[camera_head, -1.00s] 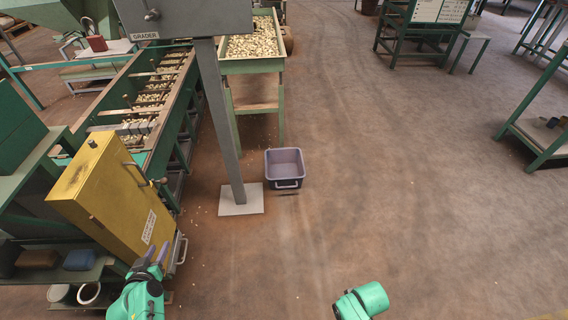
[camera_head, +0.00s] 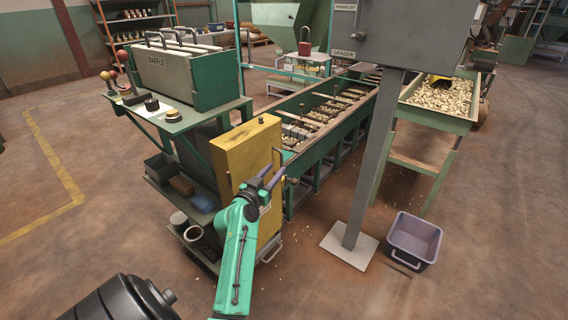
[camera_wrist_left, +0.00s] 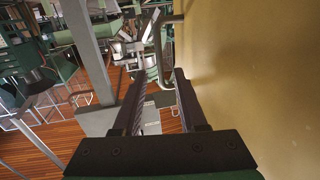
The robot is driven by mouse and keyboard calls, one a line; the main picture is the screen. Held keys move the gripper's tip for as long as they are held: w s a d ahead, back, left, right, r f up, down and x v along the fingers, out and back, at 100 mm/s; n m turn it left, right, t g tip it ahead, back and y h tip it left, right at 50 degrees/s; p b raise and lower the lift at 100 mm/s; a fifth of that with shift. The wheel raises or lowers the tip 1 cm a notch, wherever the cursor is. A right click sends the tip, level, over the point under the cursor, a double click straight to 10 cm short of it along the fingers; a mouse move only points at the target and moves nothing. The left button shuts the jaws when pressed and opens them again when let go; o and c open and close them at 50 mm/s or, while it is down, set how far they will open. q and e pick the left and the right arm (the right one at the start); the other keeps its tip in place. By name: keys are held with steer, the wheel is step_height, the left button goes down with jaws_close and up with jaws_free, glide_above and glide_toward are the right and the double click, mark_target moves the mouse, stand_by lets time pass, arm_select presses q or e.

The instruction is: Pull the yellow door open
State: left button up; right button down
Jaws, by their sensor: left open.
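The yellow door (camera_head: 240,150) is on a cabinet at the left end of the green line and looks shut. A bent metal handle (camera_head: 279,158) stands out near its right edge. My left gripper (camera_head: 270,177) is open and empty, in front of the door, just below and left of the handle in the head view. In the left wrist view the door (camera_wrist_left: 260,70) fills the right side. There the handle (camera_wrist_left: 159,50) shows beyond the open fingertips (camera_wrist_left: 158,78), apart from them. My right gripper is out of view.
A grey post (camera_head: 372,160) on a white foot plate and a purple-grey bin (camera_head: 413,241) stand to the right. The green BAFFLE box (camera_head: 180,75) sits behind left. Shelves with small containers (camera_head: 180,186) are left of the door. The front floor is clear.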

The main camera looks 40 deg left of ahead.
mark_target(282, 162)
arm_select(q)
steer(key=x, duration=0.5)
steer(key=shift+w+a+f, duration=0.1)
steer(key=shift+w, duration=0.2)
jaws_close()
stand_by(1.0)
